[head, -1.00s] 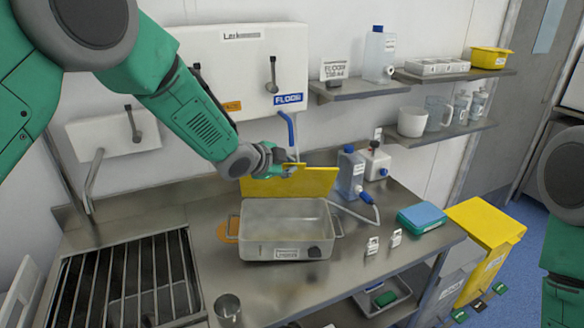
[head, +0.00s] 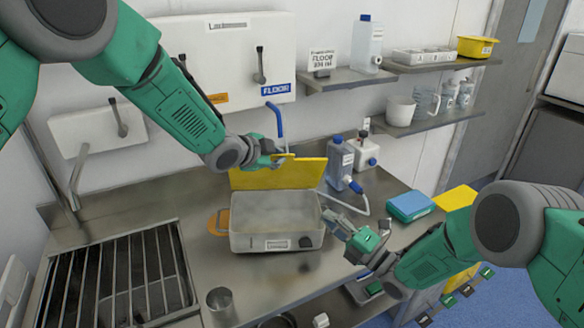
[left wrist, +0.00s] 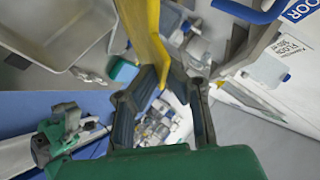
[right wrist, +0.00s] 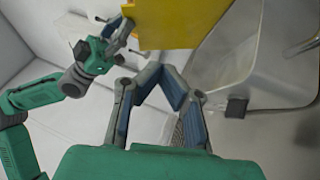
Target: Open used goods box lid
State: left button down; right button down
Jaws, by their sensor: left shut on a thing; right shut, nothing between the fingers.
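The grey used goods box (head: 276,242) stands open on the steel counter, its inside visible. Its yellow lid (head: 290,175) stands upright along the box's back side. My left gripper (head: 280,158) is shut on the lid's top edge; the left wrist view shows the yellow lid (left wrist: 146,30) running between the fingers. My right gripper (head: 335,221) is shut and empty, just right of the box's front right corner. In the right wrist view the box (right wrist: 240,65) and lid (right wrist: 165,22) show beyond the shut right fingers.
A blue-capped bottle (head: 338,165) with a hose stands right of the lid. A blue-and-green sponge pack (head: 410,206) lies on the counter at right. A sink grate (head: 120,280) is at left, a metal cup (head: 220,302) at front. A blue tap handle (head: 275,118) hangs behind the lid.

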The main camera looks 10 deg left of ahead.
aim_at(291, 166)
jog(key=shift+w+a+r+n+g+y, duration=0.35)
jog(key=shift+w+a+r+n, duration=0.3)
jog(key=shift+w+a+r, duration=0.95)
jog(key=shift+w+a+r+n+g+y, duration=0.2)
jog(key=shift+w+a+r+n+y, duration=0.35)
jog(key=shift+w+a+r, duration=1)
jog(key=shift+w+a+r+n+g+y, duration=0.3)
jog(key=shift+w+a+r+n, duration=0.6)
jog(key=shift+a, duration=1.15)
jog(key=shift+w+r, duration=0.1)
jog(key=shift+r, duration=0.25)
